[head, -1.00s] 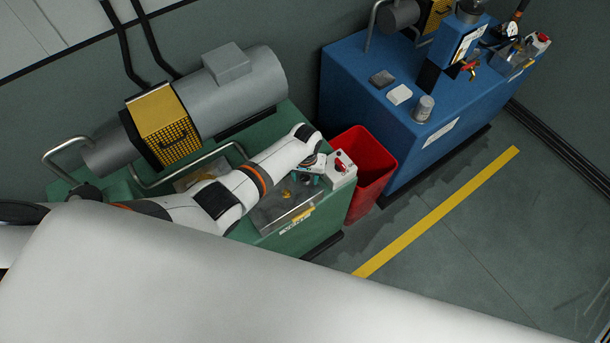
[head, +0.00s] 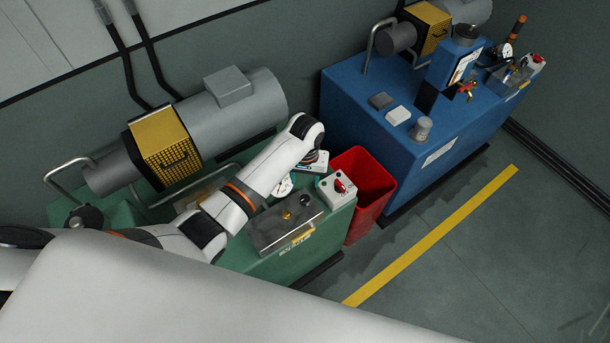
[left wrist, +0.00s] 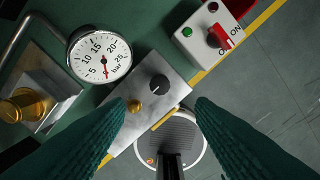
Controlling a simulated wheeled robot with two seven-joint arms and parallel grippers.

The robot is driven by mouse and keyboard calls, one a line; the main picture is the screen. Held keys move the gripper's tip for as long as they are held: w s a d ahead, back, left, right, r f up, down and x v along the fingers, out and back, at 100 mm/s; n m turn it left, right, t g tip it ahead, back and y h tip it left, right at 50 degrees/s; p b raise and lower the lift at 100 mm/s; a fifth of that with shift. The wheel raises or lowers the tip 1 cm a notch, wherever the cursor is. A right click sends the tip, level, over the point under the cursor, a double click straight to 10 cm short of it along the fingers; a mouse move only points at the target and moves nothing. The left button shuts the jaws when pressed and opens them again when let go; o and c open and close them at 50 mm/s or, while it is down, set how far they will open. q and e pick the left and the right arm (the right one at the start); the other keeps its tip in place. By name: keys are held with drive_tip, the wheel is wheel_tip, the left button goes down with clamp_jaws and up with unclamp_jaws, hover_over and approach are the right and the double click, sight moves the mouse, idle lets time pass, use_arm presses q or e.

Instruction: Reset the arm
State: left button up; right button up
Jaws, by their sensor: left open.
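My left arm reaches over the green console (head: 235,258) in the head view. Its wrist bends down beyond the panel and its fingers are mostly hidden there. In the left wrist view my left gripper (left wrist: 160,105) is open and empty, its teal fingers either side of the metal panel (head: 265,232). The panel carries a dark knob (left wrist: 160,84), a brass button (left wrist: 134,107) and a yellow strip (left wrist: 165,120). A round gauge (left wrist: 100,55) stands beside it, needle pointing down. A white switch box (left wrist: 195,45) has a red handle (left wrist: 222,36) near its ON lettering. My right gripper is out of view.
A red bin (head: 369,205) stands between the green console and a blue console (head: 365,95). A grey drum with a yellow grille (head: 165,150) and a bent pipe lie behind the panel. A yellow floor line (head: 430,235) crosses clear floor.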

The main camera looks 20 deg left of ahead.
use_arm(q)
drive_tip(key=shift+r, duration=0.35)
idle(0.3)
